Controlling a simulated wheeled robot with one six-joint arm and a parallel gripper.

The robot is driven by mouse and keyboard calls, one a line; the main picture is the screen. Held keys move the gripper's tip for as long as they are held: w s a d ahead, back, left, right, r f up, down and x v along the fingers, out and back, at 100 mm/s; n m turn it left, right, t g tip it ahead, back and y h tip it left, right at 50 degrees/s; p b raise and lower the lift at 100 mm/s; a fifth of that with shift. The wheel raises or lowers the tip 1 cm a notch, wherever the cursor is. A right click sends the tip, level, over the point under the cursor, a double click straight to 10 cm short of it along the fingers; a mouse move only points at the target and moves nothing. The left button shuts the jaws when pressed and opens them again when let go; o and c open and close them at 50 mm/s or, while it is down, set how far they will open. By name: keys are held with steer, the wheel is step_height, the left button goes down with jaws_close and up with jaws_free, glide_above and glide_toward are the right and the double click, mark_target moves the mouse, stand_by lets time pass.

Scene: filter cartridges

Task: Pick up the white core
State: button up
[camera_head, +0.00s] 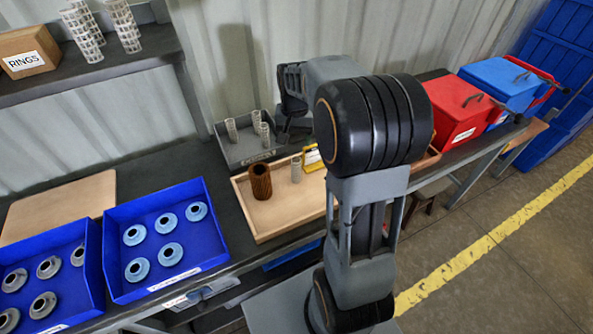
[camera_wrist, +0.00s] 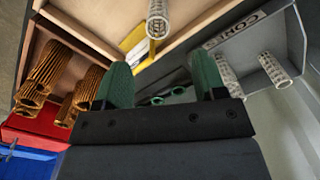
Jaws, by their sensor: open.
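A white perforated core (camera_head: 296,168) stands in the wooden tray (camera_head: 263,235), right of a brown pleated filter (camera_head: 260,181). The core also shows at the top edge of the wrist view (camera_wrist: 158,18), partly cut off, beside a yellow-framed item (camera_wrist: 138,42). More white cores (camera_head: 231,129) stand in a grey labelled bin (camera_head: 246,157); two of them (camera_wrist: 228,76) show in the wrist view. My gripper (camera_wrist: 160,62) has its green fingers spread wide, with nothing held between them. The tray's core lies beyond the fingertips, apart from them. My arm hides the tray's right part in the head view.
Orange pleated filters (camera_wrist: 45,70) lie in a wooden compartment at left in the wrist view. Blue trays (camera_head: 166,285) with ring parts stand at left, red (camera_head: 458,112) and blue (camera_head: 500,82) bins at right. A shelf (camera_head: 95,68) holds cores and a RINGS box.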

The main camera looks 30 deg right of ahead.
mark_target(296, 159)
step_height(296, 159, down, 12)
steer(key=shift+s+d, duration=0.1)
stand_by(0.5)
steer(key=shift+c, duration=0.4)
steer(key=c, duration=0.9)
